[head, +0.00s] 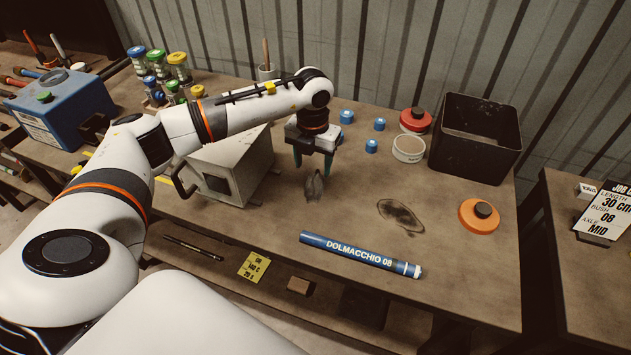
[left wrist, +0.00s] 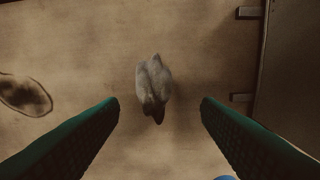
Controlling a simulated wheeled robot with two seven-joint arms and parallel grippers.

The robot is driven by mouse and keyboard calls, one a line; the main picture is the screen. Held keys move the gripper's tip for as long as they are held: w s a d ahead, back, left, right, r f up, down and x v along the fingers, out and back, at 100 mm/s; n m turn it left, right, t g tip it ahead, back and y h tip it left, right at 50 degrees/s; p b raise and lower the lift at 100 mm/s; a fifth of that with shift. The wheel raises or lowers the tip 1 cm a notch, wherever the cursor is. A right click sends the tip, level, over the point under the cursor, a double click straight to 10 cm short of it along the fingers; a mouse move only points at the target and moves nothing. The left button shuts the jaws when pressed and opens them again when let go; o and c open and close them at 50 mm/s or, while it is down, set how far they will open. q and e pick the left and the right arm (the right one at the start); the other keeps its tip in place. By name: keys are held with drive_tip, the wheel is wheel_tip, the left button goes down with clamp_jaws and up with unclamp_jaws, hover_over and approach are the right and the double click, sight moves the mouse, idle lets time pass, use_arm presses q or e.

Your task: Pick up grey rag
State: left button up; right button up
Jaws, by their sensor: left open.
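The grey rag (head: 314,186) is a small crumpled bundle on the workbench, just below my left gripper (head: 312,168) in the head view. In the left wrist view the rag (left wrist: 153,86) lies between and a little beyond the two green fingers of my left gripper (left wrist: 160,108). The fingers are wide apart, and there is a gap on both sides of the rag. Nothing is between them in their grasp. My right gripper is not in view.
A pale metal box (head: 231,170) stands close left of the rag. A dark stain (head: 401,216) marks the bench to its right. A blue tube (head: 358,254) lies in front. Blue caps (head: 372,146), a round tin (head: 408,149) and a black bin (head: 475,138) are behind and right.

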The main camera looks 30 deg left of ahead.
sight(314, 173)
use_arm(q)
drive_tip(key=f, duration=0.1)
drive_tip(key=f+p, duration=0.1)
drive_tip(key=f, duration=0.1)
drive_tip(key=shift+s+d+f+p, duration=0.25)
drive_tip(key=shift+s+d+p, duration=0.05)
drive_tip(key=shift+d+p, duration=0.1)
drive_tip(key=shift+w+f, duration=0.1)
drive_tip(key=shift+f, duration=0.55)
drive_tip(key=c, duration=1.1)
drive_tip(key=shift+o, duration=0.2)
drive_tip(key=shift+r, duration=0.2)
